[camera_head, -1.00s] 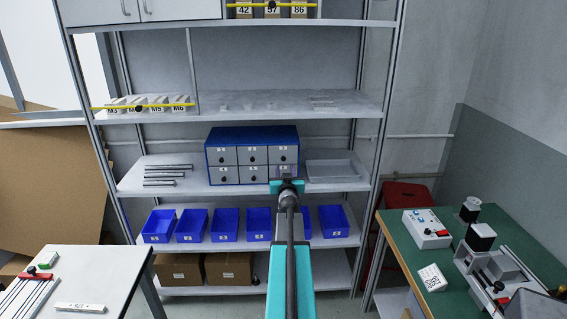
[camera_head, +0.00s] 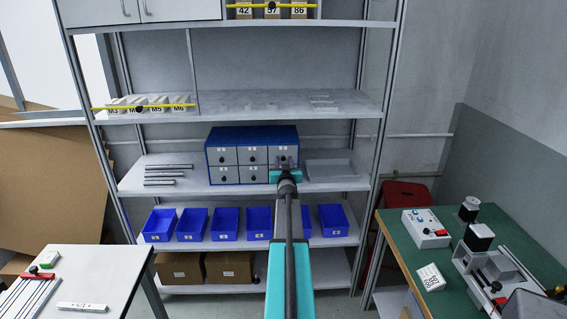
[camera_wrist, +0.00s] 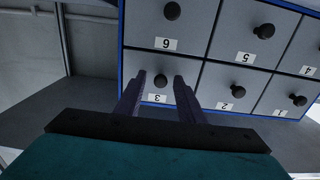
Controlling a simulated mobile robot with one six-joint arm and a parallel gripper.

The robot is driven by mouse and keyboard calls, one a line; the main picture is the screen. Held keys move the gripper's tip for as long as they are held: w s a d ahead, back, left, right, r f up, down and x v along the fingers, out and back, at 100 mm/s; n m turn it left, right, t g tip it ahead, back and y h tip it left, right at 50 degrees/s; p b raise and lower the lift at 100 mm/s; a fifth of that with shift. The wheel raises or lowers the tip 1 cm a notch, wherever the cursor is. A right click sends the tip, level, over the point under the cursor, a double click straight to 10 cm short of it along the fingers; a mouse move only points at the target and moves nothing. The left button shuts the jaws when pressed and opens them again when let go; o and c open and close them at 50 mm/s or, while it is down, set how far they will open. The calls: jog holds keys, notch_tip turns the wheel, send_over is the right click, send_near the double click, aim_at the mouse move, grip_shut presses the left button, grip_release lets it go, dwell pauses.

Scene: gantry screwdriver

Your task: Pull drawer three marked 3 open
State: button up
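The blue drawer cabinet (camera_head: 252,132) stands on a middle shelf, with two rows of grey-fronted drawers. Drawer three (camera_head: 285,151) is at the top right of the cabinet and looks shut. The wrist view is upside down; there, the label 3 (camera_wrist: 157,98) lies beside a round black knob (camera_wrist: 160,81). My gripper (camera_wrist: 160,76) is open, its two fingers to the left and right of that knob, with gaps on both sides. In the head view my gripper (camera_head: 285,167) is in front of the right-hand drawers and partly hides them. How deep the fingers reach around the knob is unclear.
Drawer 6 (camera_wrist: 188,22) and drawer 2 (camera_wrist: 230,80) adjoin drawer three. A grey tray (camera_head: 332,171) sits right of the cabinet. Blue bins (camera_head: 225,225) line the shelf below. A green workbench (camera_head: 452,262) stands at the right, a white table (camera_head: 100,270) at the left.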

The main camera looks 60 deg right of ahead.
dwell(0.3)
grip_shut()
jog(key=shift+a, duration=0.15)
jog(key=shift+s+a, duration=0.3)
jog(key=shift+s, duration=0.05)
jog(key=v, duration=1.4)
jog(key=shift+s+a, duration=0.25)
jog(key=shift+a, duration=0.1)
grip_release()
